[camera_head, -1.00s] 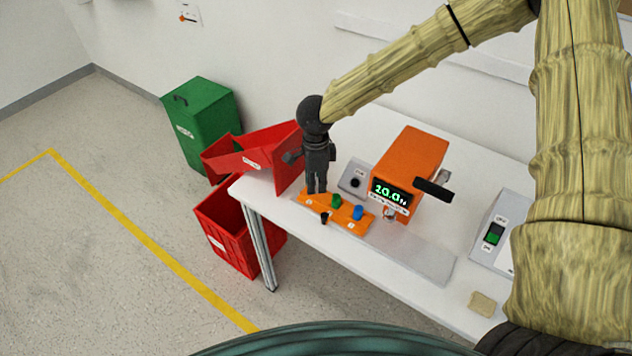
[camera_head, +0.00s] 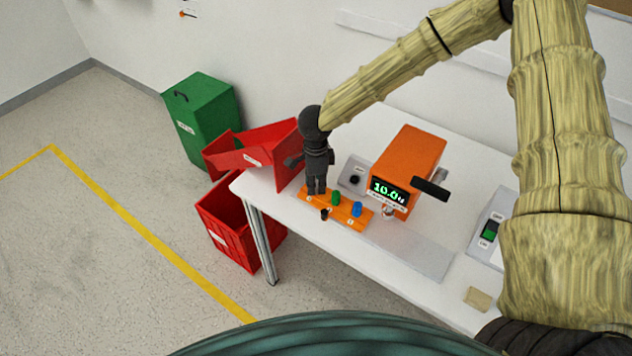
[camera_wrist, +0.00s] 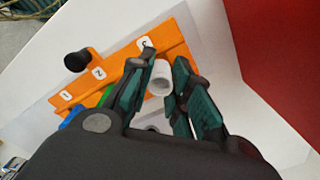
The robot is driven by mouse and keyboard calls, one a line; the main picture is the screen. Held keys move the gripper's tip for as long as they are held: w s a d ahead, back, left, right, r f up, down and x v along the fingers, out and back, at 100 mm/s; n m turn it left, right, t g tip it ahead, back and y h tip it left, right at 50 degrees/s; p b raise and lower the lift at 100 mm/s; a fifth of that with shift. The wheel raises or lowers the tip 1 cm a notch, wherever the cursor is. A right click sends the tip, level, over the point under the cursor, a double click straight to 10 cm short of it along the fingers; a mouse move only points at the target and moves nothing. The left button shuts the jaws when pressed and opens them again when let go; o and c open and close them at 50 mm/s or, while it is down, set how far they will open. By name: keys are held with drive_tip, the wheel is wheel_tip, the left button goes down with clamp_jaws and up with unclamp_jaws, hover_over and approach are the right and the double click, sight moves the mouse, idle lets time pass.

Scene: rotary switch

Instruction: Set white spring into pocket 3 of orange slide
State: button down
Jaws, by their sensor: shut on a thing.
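The orange slide (camera_head: 350,213) lies on the white table, with pocket labels 1, 2 and 3 legible in the wrist view (camera_wrist: 120,70). A green piece (camera_head: 336,198) and a blue piece (camera_head: 357,209) stand in it, towards its middle and right end. My gripper (camera_head: 316,190) points down at the slide's left end, close to label 3. In the wrist view its fingers (camera_wrist: 165,95) are shut on the white spring (camera_wrist: 160,78), a pale cylinder. The spring's lower end and the pocket 3 opening are partly hidden, so I cannot tell whether it is seated.
An orange device (camera_head: 410,165) with a lit display and black lever stands behind the slide. A grey box with a black knob (camera_head: 354,179) is beside my gripper. A red bin (camera_head: 285,150) is close on the left. A grey plate (camera_head: 415,250) lies to the right.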

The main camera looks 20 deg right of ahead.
drive_tip(key=c, duration=1.3)
unclamp_jaws()
drive_tip(key=shift+r, duration=0.15)
wheel_tip(320, 180, up, 12)
drive_tip(key=shift+b, duration=1.15)
